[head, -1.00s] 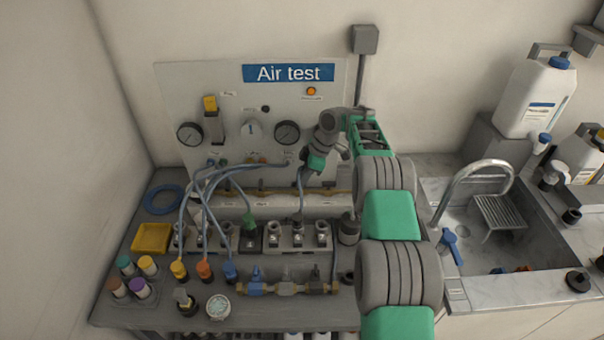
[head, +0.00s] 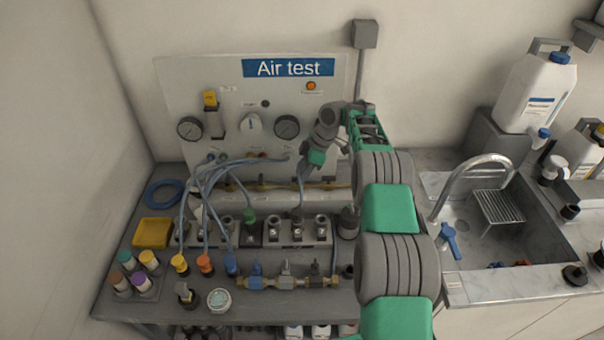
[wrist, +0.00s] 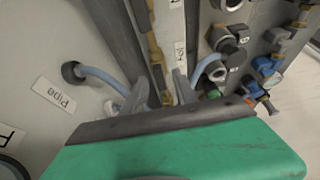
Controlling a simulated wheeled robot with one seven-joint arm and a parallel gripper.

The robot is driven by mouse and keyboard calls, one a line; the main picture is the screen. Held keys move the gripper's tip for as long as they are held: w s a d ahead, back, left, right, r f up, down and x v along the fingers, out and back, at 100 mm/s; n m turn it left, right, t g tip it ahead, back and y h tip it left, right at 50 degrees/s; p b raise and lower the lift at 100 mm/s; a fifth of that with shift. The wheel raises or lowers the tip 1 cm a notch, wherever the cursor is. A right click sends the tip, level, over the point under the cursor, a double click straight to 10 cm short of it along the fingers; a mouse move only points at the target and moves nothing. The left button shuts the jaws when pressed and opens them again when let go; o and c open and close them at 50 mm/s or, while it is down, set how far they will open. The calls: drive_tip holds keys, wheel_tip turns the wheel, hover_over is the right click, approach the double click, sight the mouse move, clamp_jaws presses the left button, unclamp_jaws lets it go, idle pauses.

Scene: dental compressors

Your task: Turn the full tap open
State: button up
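A brass pipe (head: 280,187) runs low along the front of the Air test panel, with small dark fittings on it. The same pipe shows upright in the wrist view (wrist: 152,50), beside a small label (wrist: 179,52) too blurred to read surely. I cannot tell which fitting is the full tap; its handle may be hidden behind my gripper. My gripper (wrist: 160,92) has its two grey fingers apart, close to the pipe, with no clear grip on anything. In the head view my gripper (head: 318,158) is at the panel's lower right, its fingertips mostly hidden.
Blue hoses (head: 215,180) hang from the panel to the bench. A socket block (head: 285,234) and a brass manifold with several small taps (head: 285,282) stand in front. A sink (head: 520,240) lies to the right. A hose also crosses beside my fingers.

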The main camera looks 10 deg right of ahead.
drive_tip(key=p+v, duration=0.2)
drive_tip(key=v, duration=0.5)
drive_tip(key=shift+d+r+p, duration=0.2)
drive_tip(key=shift+r+p, duration=0.1)
drive_tip(key=shift+r, duration=0.05)
drive_tip(key=s+a+r+m+t+h+b, duration=0.1)
drive_tip(key=s+a+r+m, duration=0.3)
drive_tip(key=s+r, duration=0.3)
drive_tip(key=s+a+r+m+t+h+b, duration=0.1)
drive_tip(key=s+a+r+m+b, duration=0.25)
drive_tip(key=r, duration=0.55)
drive_tip(key=s+d+f+m, duration=0.1)
drive_tip(key=s+f+m, duration=0.1)
drive_tip(key=s, duration=0.5)
drive_tip(key=s+d+f+m+t+h, duration=0.1)
drive_tip(key=s+f+m, duration=0.1)
drive_tip(key=s, duration=0.6)
drive_tip(key=s+d+f+m+h, duration=0.1)
drive_tip(key=s+m, duration=0.3)
drive_tip(key=s, duration=0.4)
drive_tip(key=shift+d+f+m+t, duration=0.3)
drive_tip(key=shift+f+m+t, duration=0.05)
drive_tip(key=shift+f+t, duration=0.1)
